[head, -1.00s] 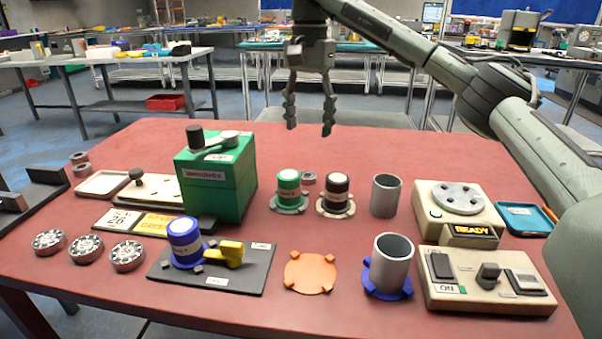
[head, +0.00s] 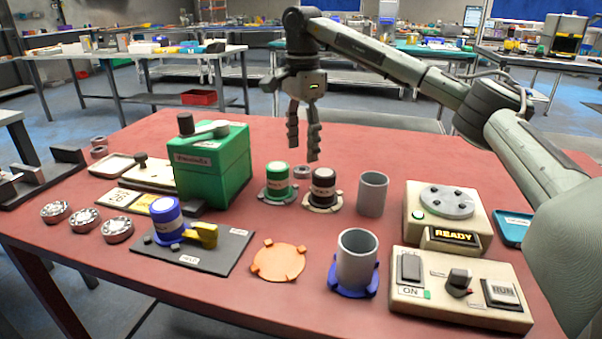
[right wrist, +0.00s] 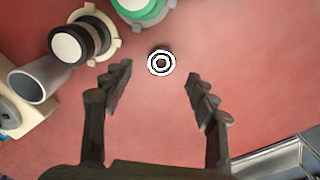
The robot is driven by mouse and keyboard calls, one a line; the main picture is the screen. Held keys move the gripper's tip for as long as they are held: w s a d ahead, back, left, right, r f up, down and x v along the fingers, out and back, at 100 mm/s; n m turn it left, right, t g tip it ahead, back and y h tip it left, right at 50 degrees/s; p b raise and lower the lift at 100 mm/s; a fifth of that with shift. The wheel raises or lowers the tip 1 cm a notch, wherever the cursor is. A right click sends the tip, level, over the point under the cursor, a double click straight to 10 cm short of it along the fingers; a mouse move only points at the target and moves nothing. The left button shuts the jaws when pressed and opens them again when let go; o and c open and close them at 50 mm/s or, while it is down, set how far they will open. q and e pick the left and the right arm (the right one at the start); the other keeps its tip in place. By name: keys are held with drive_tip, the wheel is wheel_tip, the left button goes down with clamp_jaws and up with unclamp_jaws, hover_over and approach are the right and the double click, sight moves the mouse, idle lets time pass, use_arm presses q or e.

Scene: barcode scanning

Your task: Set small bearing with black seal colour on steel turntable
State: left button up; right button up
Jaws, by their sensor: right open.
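A small ring-shaped bearing (head: 302,172) lies flat on the red table behind the green-topped and black-topped cans. In the right wrist view the bearing (right wrist: 161,62) shows pale rings and a dark ring around a dark centre. My right gripper (head: 304,150) is open and empty above it, fingers pointing down. In the right wrist view the bearing appears between the open fingertips (right wrist: 158,76), with table visible on both sides. The steel turntable (head: 447,203) is a grey disc with several dark studs on a beige READY unit at right, with nothing on it. My left gripper is out of view.
A green box machine (head: 211,168) stands left. The table behind the bearing is clear.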

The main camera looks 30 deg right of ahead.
sight(302, 169)
wheel_tip(302, 169, down, 5)
drive_tip(key=shift+w+r, duration=0.1)
drive_tip(key=shift+r, duration=0.05)
clamp_jaws()
idle(0.4)
